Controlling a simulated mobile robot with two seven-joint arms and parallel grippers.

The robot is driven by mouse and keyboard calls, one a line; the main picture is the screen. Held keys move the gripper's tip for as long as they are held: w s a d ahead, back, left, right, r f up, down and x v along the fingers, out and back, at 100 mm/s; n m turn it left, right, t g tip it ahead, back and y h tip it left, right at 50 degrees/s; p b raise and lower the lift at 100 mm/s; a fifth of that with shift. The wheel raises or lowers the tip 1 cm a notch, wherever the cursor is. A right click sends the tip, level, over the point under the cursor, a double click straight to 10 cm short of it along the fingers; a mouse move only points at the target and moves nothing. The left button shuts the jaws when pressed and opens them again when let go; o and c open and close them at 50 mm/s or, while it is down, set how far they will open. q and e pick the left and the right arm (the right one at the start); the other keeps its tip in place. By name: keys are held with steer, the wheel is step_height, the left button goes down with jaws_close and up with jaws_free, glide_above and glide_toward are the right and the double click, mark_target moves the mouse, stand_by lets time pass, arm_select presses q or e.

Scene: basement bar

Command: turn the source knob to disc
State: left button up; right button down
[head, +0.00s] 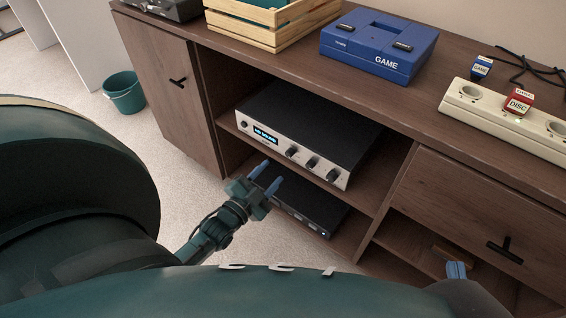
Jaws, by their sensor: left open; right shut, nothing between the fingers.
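A silver-fronted amplifier (298,144) with a black top sits on the open upper shelf of the cabinet. Its front has a small lit display (265,134), whose text is too small to read surely. Three dark knobs are in a row right of it: a left knob (291,151), a middle knob (312,162) and a right knob (333,175). I cannot read their labels. My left gripper (268,177) is open and empty, in front of and below the amplifier's face, apart from the knobs. My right gripper (457,270) is shut, low at right; only its blue fingertips show.
A black device (312,210) lies on the shelf below. On the cabinet top (420,100) are a wooden crate (258,35), a blue game console (372,52) and a power strip (510,117) with red DISC plug (519,101). A drawer (475,205) is at right.

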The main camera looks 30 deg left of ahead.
mark_target(288, 155)
arm_select(q)
steer(key=w+b, duration=0.1)
steer(key=w, duration=0.5)
steer(key=shift+w, duration=0.35)
arm_select(e)
steer(key=shift+s+a+n+t+y, duration=0.15)
steer(key=shift+a+n+t+y, duration=0.25)
steer(key=shift+t+y, duration=0.15)
arm_select(q)
steer(key=shift+d, duration=0.1)
jaws_close()
